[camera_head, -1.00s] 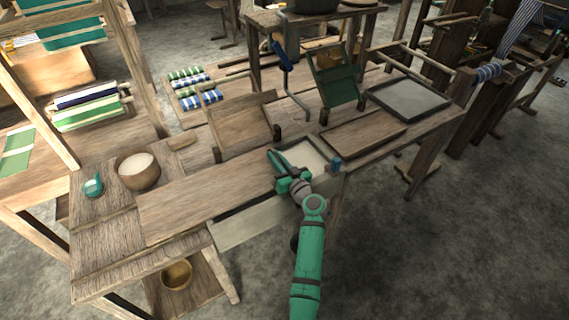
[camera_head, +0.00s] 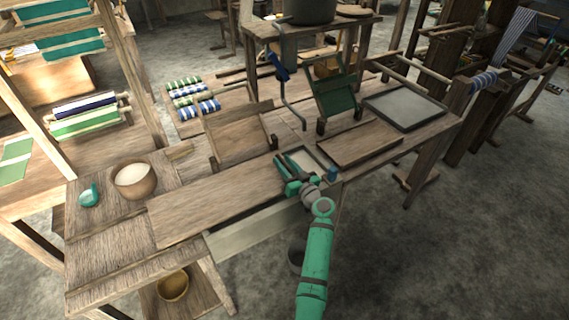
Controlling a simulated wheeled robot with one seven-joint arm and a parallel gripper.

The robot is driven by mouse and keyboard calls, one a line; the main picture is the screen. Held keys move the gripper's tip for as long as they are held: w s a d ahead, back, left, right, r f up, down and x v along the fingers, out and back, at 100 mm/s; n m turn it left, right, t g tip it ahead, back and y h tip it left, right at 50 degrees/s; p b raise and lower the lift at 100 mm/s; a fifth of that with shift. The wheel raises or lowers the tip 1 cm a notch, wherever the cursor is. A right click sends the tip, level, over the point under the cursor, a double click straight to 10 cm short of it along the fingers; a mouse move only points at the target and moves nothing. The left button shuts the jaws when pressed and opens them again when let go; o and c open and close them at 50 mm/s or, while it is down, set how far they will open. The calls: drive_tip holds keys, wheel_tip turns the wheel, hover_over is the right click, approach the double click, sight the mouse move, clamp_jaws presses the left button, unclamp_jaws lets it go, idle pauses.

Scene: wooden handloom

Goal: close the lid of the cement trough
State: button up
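The cement trough (camera_head: 262,234) is a long pale grey box along the bench's front side. Its lid (camera_head: 213,198) is a flat wooden board that covers most of the top and overhangs toward the left. A pale opening (camera_head: 303,159) shows at the trough's right end, and a dark gap runs along the front under the board. My green gripper (camera_head: 281,166) is at the lid's right end, beside the opening. Its fingertips are close to or touching the board. I cannot tell if they hold anything.
A blue piece (camera_head: 332,173) stands at the trough's right end. A tilted wooden frame (camera_head: 238,138), a green panel (camera_head: 336,97) and a grey tray (camera_head: 404,108) are behind.

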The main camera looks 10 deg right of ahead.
drive_tip(key=shift+s, duration=0.1)
drive_tip(key=v, duration=1)
drive_tip(key=shift+s, duration=0.35)
